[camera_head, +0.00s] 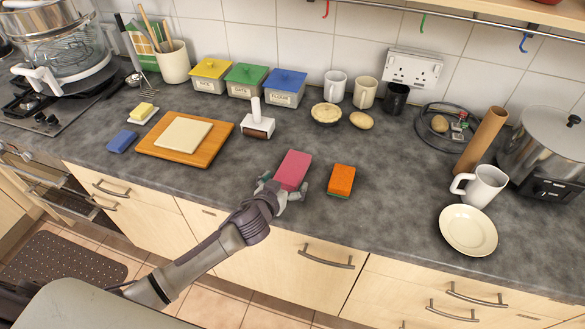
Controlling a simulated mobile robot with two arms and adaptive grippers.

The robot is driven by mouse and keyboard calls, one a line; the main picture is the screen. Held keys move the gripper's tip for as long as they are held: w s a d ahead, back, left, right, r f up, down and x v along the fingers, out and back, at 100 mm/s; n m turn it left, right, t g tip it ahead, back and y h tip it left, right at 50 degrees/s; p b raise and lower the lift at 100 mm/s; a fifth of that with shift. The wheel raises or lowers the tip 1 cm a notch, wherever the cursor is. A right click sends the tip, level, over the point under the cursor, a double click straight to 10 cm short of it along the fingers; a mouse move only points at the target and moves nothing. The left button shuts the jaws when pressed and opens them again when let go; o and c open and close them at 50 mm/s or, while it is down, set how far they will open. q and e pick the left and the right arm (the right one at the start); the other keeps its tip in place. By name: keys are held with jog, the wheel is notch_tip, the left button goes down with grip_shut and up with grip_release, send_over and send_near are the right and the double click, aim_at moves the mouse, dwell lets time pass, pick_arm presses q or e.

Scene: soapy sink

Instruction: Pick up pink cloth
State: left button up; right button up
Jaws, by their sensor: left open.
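The pink cloth (293,168) is a folded, block-like rectangle lying on the grey counter near the front edge. My left gripper (286,186) reaches in from the lower left and is at the cloth's near end. Its fingers are open and spread, one to each side of that end. The gripper partly hides the cloth's near edge, and I cannot tell whether the fingers touch it. My right gripper is not in view.
An orange sponge (341,179) lies close to the right of the cloth. A wooden board (215,143) with a cream slab (174,134) is to the left. A white mug (479,186) and plate (468,230) are at right.

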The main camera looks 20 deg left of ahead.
pick_arm(q)
jog(key=c, duration=1.2)
